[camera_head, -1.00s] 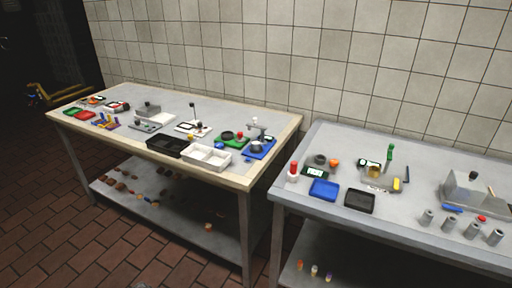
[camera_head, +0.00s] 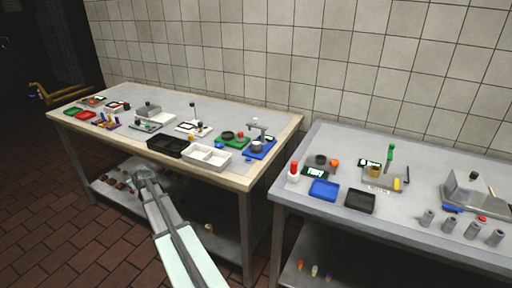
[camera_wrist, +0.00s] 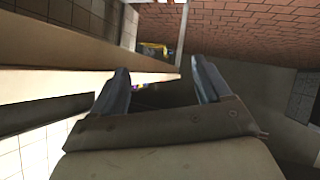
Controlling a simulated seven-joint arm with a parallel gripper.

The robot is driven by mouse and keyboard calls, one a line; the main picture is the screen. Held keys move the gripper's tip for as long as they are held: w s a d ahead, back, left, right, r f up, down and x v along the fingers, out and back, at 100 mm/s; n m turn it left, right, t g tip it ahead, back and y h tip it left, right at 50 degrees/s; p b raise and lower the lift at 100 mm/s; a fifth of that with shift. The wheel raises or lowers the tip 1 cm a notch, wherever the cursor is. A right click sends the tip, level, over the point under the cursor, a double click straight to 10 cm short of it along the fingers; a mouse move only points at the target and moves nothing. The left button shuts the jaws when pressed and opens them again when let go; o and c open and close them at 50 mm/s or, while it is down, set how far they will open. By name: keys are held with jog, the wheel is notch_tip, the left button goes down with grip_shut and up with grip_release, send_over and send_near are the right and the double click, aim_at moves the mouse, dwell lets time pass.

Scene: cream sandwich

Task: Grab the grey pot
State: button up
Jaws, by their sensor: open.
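A small grey pot-like thing (camera_head: 256,147) stands on the blue mat (camera_head: 266,153) near the right end of the left table; it is too small to be sure it is the grey pot. My gripper (camera_head: 143,172) is in front of the left table's front edge, below its top and left of the mat, well apart from the pot. In the wrist view my gripper (camera_wrist: 160,78) has its two fingers spread with nothing between them. The pot is not recognisable in the wrist view.
The left table's top (camera_head: 172,101) holds a black tray (camera_head: 168,150), a white divided tray (camera_head: 206,158) and a green mat (camera_head: 232,140). A right table (camera_head: 409,204) stands across a narrow gap. In the wrist view a pale table edge (camera_wrist: 75,85) lies close left.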

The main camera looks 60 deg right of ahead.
jog(key=s+d+r, duration=0.2)
jog(key=d+r, duration=0.2)
jog(key=d, duration=0.1)
jog(key=s+d+r+m+h, duration=0.1)
jog(key=s+d+r, duration=0.1)
jog(key=d+r, duration=0.3)
jog(key=s+d+r+h, duration=0.1)
jog(key=s+d+r, duration=0.1)
jog(key=d+r, duration=0.2)
jog(key=shift+d+r+m+g, duration=0.15)
jog(key=shift+d+m, duration=0.05)
jog(key=shift+d, duration=0.45)
jog(key=shift+d+r+m+g, duration=0.15)
jog(key=shift+d+m, duration=0.05)
jog(key=shift+d, duration=0.45)
jog(key=s+d+r+m+g, duration=0.2)
jog(key=s+d, duration=0.4)
jog(key=s, duration=0.3)
jog(key=s+d+r+m+g, duration=0.1)
jog(key=s+d+r+g, duration=0.1)
jog(key=s+d, duration=0.5)
jog(key=m+g+y, duration=0.3)
jog(key=m, duration=0.1)
send_near(256, 142)
jog(key=shift+x, duration=4.3)
jog(key=shift+c, duration=0.2)
jog(key=shift+s, duration=0.1)
jog(key=c, duration=1.1)
